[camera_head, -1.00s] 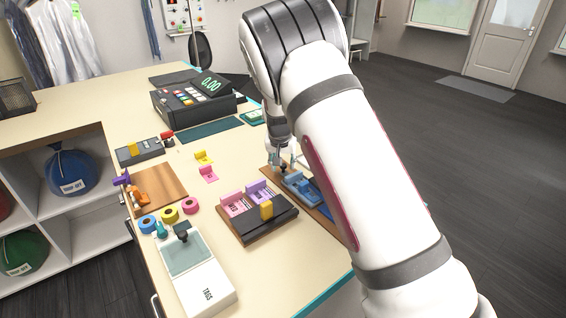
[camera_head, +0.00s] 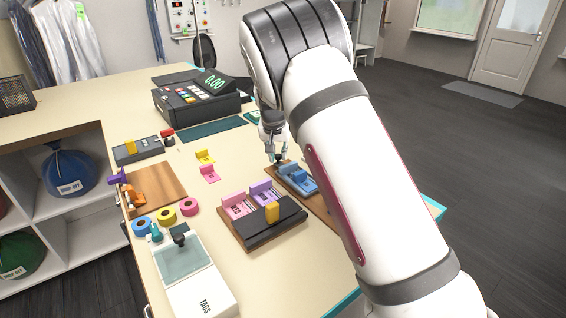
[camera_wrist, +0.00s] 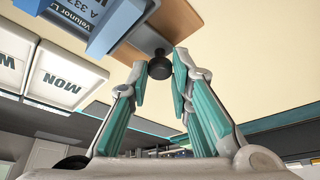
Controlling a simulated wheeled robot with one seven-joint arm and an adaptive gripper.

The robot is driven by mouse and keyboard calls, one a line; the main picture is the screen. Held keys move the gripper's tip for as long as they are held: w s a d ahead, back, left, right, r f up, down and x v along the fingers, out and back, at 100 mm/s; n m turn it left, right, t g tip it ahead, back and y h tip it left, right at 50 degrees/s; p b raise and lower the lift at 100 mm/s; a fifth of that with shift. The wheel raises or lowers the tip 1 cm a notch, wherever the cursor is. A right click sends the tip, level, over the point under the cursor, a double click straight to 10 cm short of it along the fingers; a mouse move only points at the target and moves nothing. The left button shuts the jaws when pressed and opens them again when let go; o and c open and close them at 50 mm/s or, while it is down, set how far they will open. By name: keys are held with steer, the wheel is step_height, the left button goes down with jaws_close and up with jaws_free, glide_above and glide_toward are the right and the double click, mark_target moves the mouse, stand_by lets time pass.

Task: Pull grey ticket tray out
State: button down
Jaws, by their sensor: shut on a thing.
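My gripper (camera_head: 277,158) points down at the far end of a wooden board (camera_head: 317,204) that carries blue ticket holders (camera_head: 298,180). In the wrist view my gripper (camera_wrist: 160,74) has its teal-padded fingers closed around a round black knob (camera_wrist: 160,67). A small grey piece (camera_wrist: 160,51) sits behind the knob, by the edge of the board (camera_wrist: 185,14). A blue-grey holder with a printed label (camera_wrist: 104,28) is just left of the fingers. I cannot clearly pick out the grey ticket tray's full body; my arm hides part of the board.
A cash register (camera_head: 200,95), tape rolls (camera_head: 165,215) and a white TAGS box (camera_head: 200,290) are on the counter (camera_head: 125,90). Counter is clear beyond the knob.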

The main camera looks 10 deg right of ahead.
steer(key=shift+w+a+r+b, duration=0.1)
steer(key=shift+w+a+b, duration=0.2)
steer(key=shift+w, duration=0.25)
steer(key=c, duration=1.5)
jaws_free()
steer(key=shift+w, duration=0.1)
steer(key=shift+o, duration=0.2)
steer(key=v, duration=1.2)
